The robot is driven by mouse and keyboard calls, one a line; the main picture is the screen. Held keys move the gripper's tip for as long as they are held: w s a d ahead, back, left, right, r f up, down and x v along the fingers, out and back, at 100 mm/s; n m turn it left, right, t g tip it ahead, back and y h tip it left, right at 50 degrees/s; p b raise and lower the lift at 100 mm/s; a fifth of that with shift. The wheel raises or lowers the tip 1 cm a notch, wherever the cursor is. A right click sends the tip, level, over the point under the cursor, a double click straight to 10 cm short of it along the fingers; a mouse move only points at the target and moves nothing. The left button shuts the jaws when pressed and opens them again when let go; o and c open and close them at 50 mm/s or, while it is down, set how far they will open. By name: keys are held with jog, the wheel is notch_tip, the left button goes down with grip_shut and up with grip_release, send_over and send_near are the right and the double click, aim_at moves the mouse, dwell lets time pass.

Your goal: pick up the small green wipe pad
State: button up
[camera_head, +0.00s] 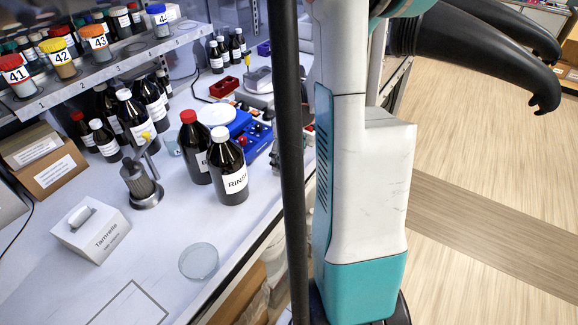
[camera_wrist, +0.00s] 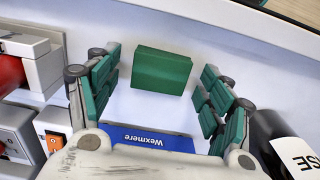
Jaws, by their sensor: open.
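The small green wipe pad (camera_wrist: 161,70) lies on the pale bench top in the wrist view, a plain dark green block seen slightly turned. My gripper (camera_wrist: 160,63) is open, with its teal-padded fingers to the left and right of the pad in the picture. Bare surface shows between the pad and the fingers on both sides, and nothing is held. How high the fingers are above the bench I cannot tell. In the head view I make out neither the pad nor the fingers; my arm covers part of the bench there.
A blue block marked "Wexmere" (camera_wrist: 150,139) lies just below the pad in the wrist view. A dark RINSE bottle (camera_head: 229,170) stands close to my right fingers (camera_wrist: 285,150). More bottles, a white box (camera_head: 92,229) and a glass dish (camera_head: 198,261) occupy the bench.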

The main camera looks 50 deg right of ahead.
aim_at(289, 160)
jog(key=shift+f, duration=0.1)
jog(key=c, duration=0.8)
notch_tip(289, 160, up, 20)
jog(key=p, duration=0.5)
jog(key=shift+p, duration=0.35)
jog(key=shift+c, duration=1.2)
